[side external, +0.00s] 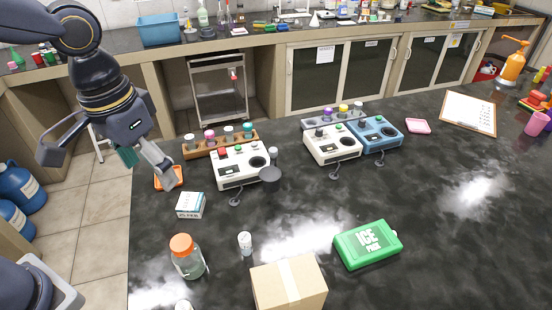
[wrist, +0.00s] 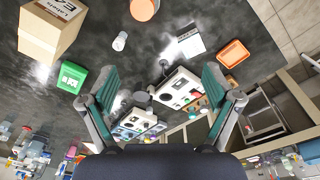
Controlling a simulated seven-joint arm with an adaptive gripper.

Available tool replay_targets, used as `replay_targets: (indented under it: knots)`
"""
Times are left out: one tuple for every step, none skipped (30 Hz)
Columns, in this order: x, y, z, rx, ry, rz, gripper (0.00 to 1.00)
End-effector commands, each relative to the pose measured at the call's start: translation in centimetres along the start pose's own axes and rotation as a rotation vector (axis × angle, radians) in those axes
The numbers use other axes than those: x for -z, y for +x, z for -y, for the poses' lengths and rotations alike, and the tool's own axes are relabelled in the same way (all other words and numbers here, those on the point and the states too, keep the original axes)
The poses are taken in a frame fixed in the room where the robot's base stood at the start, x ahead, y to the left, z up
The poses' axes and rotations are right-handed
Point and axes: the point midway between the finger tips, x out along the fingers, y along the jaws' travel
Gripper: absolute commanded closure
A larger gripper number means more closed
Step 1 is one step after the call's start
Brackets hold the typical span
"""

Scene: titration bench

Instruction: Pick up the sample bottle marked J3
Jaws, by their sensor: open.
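Small capped bottles stand in a wooden rack (side external: 248,144) behind the left white instrument, and in a grey rack (side external: 313,123) behind the other instruments. A small white bottle (side external: 245,243) stands alone on the bench; it shows in the wrist view too (wrist: 120,41). Another small bottle (side external: 273,155) is beside the left instrument. I cannot read J3 on any of them. My gripper (side external: 108,165) is above the bench's left edge, open and empty, left of the wooden rack and apart from all bottles. In the wrist view its fingers (wrist: 160,80) are spread wide.
A white instrument (side external: 230,180), another white one (side external: 325,152) and a blue one (side external: 385,138) stand near the racks. An orange-capped jar (side external: 188,262), small carton (side external: 190,207), cardboard box (side external: 265,290) and green ice pack (side external: 367,245) are nearer. The right foreground is clear.

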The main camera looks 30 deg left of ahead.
Motion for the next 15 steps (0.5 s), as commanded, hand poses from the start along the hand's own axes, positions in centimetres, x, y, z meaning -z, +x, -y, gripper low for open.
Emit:
replay_targets:
  knots:
    - [-0.1,1.1,-1.2,0.008,0.043,0.038,0.11]
    - [-0.3,1.5,-1.8,0.011,0.062,0.054,0.11]
    - [-0.5,2.1,-2.3,0.016,0.082,0.072,0.11]
    - [-0.7,2.5,-2.5,0.019,0.092,0.082,0.11]
    - [-0.9,2.8,-2.8,0.022,0.102,0.091,0.11]
    - [-1.0,3.2,-3.0,0.022,0.11,0.094,0.11]
    - [-1.1,3.6,-3.0,0.022,0.112,0.095,0.11]
    - [-1.1,4.0,-3.0,0.022,0.113,0.095,0.11]
    - [-1.2,4.8,-2.9,0.023,0.112,0.097,0.11]
    - [-1.3,5.4,-2.9,0.023,0.111,0.096,0.11]
    - [-1.4,6.1,-2.8,0.023,0.111,0.097,0.11]
    - [-1.5,7.1,-2.8,0.023,0.111,0.097,0.11]
    - [-1.6,7.9,-2.8,0.024,0.111,0.097,0.11]
    - [-1.7,8.6,-2.8,0.024,0.111,0.097,0.11]
    - [-1.7,9.6,-2.7,0.024,0.112,0.097,0.11]
